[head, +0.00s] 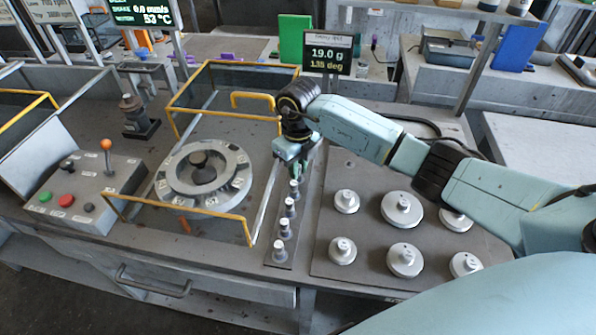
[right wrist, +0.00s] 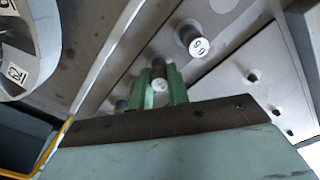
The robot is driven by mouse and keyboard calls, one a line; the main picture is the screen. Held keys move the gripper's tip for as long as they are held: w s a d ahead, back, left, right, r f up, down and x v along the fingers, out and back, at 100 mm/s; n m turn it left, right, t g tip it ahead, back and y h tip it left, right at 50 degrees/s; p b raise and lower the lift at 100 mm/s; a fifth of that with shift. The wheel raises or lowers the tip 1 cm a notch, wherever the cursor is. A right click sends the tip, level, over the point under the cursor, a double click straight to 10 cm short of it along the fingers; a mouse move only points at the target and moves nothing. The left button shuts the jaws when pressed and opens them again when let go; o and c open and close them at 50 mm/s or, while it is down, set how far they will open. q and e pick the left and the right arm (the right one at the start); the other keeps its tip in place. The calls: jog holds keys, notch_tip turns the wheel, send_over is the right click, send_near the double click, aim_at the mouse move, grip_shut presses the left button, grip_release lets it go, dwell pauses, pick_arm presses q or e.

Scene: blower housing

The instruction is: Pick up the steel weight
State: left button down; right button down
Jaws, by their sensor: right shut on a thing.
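My right gripper (head: 297,172) reaches down at the far end of a row of small steel weights. In the right wrist view, its two green fingers (right wrist: 161,88) are shut on a small steel weight (right wrist: 160,86) with a pale round top. The fingers stand on either side of it. Whether its base touches the strip is hidden. Other small weights stand upright along the narrow strip, such as one in the middle of the row (head: 284,227) and the nearest one (head: 279,250). A marked weight (right wrist: 193,41) stands beside the fingers. My left gripper is not in view.
A dark plate (head: 375,277) with several wide disc weights lies right of the row. Left are a round numbered ring (head: 233,193) inside a yellow-railed guard (head: 245,230) and a control box (head: 85,195). A display (head: 327,53) reading 19.0 g stands behind my gripper.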

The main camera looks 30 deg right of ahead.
jog(key=shift+r, duration=0.1)
notch_tip(320, 180, up, 15)
jog(key=p, duration=0.3)
dwell(0.4)
